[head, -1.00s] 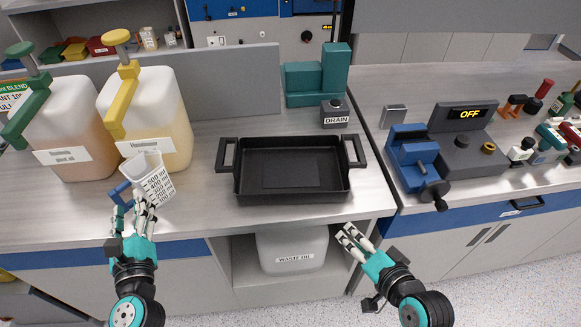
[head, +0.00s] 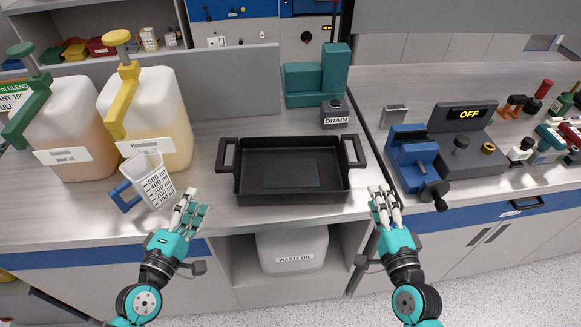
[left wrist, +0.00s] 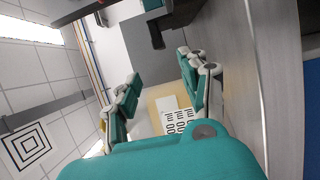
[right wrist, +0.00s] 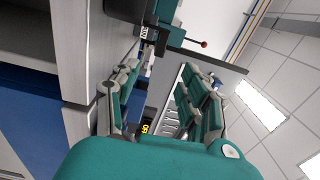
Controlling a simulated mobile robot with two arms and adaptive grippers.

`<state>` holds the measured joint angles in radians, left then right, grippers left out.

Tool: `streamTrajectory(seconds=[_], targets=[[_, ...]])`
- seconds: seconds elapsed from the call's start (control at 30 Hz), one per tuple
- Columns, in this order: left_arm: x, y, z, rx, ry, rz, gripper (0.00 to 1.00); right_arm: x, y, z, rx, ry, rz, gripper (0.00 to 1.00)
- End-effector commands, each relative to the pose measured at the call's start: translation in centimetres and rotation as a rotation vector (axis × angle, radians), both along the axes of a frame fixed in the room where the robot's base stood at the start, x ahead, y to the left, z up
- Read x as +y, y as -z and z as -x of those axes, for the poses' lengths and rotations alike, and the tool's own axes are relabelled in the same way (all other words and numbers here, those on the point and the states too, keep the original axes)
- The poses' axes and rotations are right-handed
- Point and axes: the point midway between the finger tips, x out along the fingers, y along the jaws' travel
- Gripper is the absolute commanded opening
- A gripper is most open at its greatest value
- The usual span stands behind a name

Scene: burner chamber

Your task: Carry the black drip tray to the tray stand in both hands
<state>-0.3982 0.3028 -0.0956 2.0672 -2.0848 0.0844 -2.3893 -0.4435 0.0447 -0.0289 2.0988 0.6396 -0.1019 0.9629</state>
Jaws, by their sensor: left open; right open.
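The black drip tray (head: 291,198) lies flat on the grey counter in the head view, a handle at each of its left and right ends. The left handle (head: 221,154) and right handle (head: 361,151) are both free. My left gripper (head: 190,207) is open and empty, in front and left of the tray. My right gripper (head: 384,199) is open and empty, just in front and right of the tray. Neither touches it. In the wrist views the fingers of the left gripper (left wrist: 160,95) and right gripper (right wrist: 160,100) are spread apart. I cannot identify the tray stand.
A measuring jug (head: 159,187) with a blue handle stands left of my left gripper. Two large jugs with pumps, one yellow (head: 165,120), stand behind it. The drain block (head: 335,113) is behind the tray. A blue vise (head: 413,160) stands to the right. A waste oil container (head: 292,250) sits below.

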Motion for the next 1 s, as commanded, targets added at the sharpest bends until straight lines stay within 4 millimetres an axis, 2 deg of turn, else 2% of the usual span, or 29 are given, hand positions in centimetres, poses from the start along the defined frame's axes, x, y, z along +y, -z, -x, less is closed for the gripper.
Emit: streamTrajectory(seconds=[0.6, 0.8, 1.0], targets=[[-3.4, -0.2, -11.6, -0.003, -0.001, 0.005, 0.44, 1.3, -0.2, -12.1, -0.002, 0.000, 0.001, 0.44], [-4.2, -0.1, -14.2, -0.001, 0.000, 0.003, 0.44, 1.6, -0.1, -14.7, -0.001, -0.001, 0.000, 0.44], [-4.5, -0.1, -15.2, -0.001, 0.001, 0.003, 0.44, 1.7, -0.1, -15.7, -0.001, -0.001, 0.001, 0.44]])
